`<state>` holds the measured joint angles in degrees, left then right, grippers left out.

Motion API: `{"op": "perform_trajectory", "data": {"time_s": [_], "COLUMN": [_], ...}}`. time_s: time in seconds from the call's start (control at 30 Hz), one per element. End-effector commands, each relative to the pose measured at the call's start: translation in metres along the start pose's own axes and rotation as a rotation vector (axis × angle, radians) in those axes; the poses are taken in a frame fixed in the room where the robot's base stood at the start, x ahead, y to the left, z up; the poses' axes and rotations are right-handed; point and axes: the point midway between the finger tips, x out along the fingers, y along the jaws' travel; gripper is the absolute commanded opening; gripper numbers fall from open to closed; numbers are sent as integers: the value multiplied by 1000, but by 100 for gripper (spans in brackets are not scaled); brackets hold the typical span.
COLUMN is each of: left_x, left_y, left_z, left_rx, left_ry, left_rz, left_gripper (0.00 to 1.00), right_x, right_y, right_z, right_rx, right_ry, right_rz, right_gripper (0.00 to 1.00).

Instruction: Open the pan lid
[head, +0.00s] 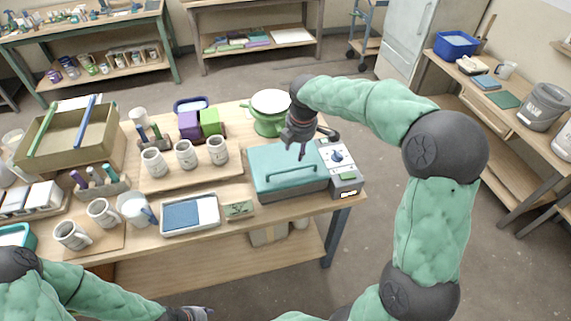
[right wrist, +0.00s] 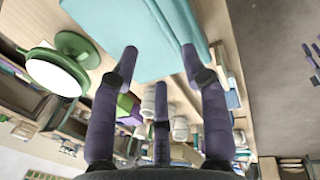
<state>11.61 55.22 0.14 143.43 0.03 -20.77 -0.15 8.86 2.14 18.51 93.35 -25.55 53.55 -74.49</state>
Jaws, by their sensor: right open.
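A teal rectangular pan lid (head: 262,162) with a bar handle (head: 292,173) lies closed on a grey appliance with a control panel (head: 343,165) at its right. My right gripper (head: 300,148) is open and empty, fingers down over the back part of the lid, behind the handle. I cannot tell its exact height above the lid. The right wrist view shows the lid (right wrist: 120,28) beyond the spread purple-grey fingers (right wrist: 160,62), with nothing between them. My left gripper (head: 198,313) is at the bottom edge, partly cut off.
A green stand with a white round top (head: 271,102) is behind the lid. Several cups (head: 186,154) stand on a board to the left. A tray with a blue pad (head: 190,215) and a small green block (head: 238,209) lie at the front. Open floor is right of the table.

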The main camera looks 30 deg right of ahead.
Motion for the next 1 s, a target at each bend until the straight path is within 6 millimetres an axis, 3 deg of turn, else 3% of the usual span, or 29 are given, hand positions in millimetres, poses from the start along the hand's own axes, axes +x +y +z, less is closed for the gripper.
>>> {"op": "perform_trajectory", "data": {"time_s": [0.5, 0.7, 1.0], "left_x": [23, 26, 26], "left_y": [-8, -9, -9], "left_z": [-1, -1, -1], "left_rx": [0, 0, 0], "left_ry": [0, 0, 0], "left_rz": [0, 0, 0], "left_gripper": [40, 40, 40], "right_x": [86, 101, 103], "right_y": [-2, -1, -1], "right_z": [-1, -1, -1], "right_rx": [3, 3, 3], "right_ry": [2, 2, 2], "right_rz": [-4, -2, -1], "right_gripper": [46, 46, 46]}}
